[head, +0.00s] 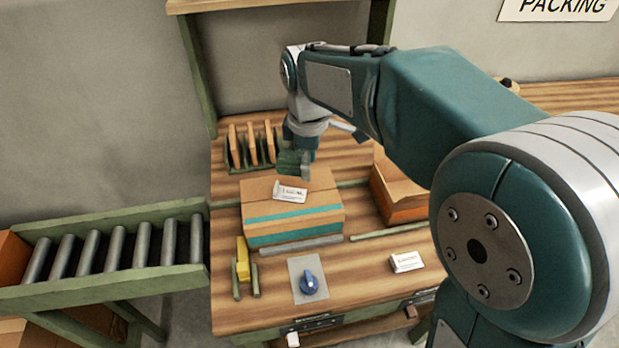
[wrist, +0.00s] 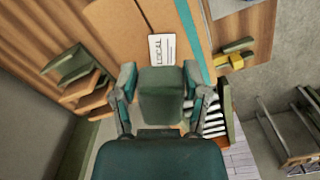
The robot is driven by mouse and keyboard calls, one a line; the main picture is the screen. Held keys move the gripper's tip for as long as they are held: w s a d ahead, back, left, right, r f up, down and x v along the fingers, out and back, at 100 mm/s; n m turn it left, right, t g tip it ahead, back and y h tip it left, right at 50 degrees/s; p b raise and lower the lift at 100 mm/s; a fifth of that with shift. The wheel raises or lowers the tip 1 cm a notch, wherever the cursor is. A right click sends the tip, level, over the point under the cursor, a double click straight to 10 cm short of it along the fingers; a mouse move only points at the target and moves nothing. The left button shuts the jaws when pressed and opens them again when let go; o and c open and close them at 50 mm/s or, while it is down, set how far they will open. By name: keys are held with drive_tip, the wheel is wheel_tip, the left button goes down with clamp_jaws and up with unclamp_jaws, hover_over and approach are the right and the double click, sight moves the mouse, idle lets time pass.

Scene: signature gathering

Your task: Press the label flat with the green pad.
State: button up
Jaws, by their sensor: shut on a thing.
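The brown cardboard box (head: 293,226) with teal stripes stands on the wooden workbench. The white label (head: 290,191) lies on its top; in the wrist view the label (wrist: 162,49) reads LOCAL. My gripper (head: 294,158) is at the box's far side, behind the label in the head view. In the wrist view its two fingers are shut on the green pad (wrist: 160,92). The pad's front edge appears just beside the label's near edge in that view. I cannot tell whether the pad touches the box or hovers above it. The pad's underside is hidden.
A rack of brown panels (head: 253,146) stands behind the box. An open carton (head: 395,192) is at right. In front are a yellow block (head: 243,261) in a holder, a blue-handled tool (head: 309,283) and a white card stack (head: 406,262). A roller conveyor (head: 115,251) adjoins at left.

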sight(307, 197)
drive_tip(key=shift+a+f, duration=0.15)
drive_tip(key=shift+f, duration=3.1)
drive_tip(key=shift+f, duration=0.5)
drive_tip(key=shift+r, duration=0.1)
drive_tip(key=shift+r, duration=3.45)
drive_tip(key=shift+s, duration=0.1)
